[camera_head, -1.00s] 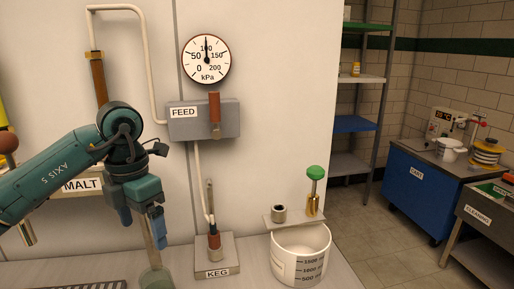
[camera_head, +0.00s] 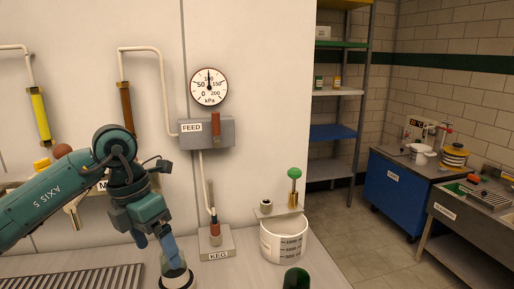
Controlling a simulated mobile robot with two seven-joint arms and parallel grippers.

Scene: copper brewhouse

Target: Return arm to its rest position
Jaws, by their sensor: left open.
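My left arm enters from the left, and its gripper (camera_head: 172,258) points down at the bottom of the view. The gripper is open, with its fingers at a clear glass (camera_head: 178,281) on the counter. The glass is partly cut off by the lower edge, and I cannot tell whether the fingers touch it. My right gripper is not in view.
The keg block (camera_head: 217,241) and a white measuring bucket (camera_head: 283,246) stand right of the gripper. A dark green cylinder (camera_head: 296,280) is at the front edge. A slotted drip tray (camera_head: 85,280) lies left. The feed box (camera_head: 207,133) and gauge (camera_head: 209,87) are on the wall.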

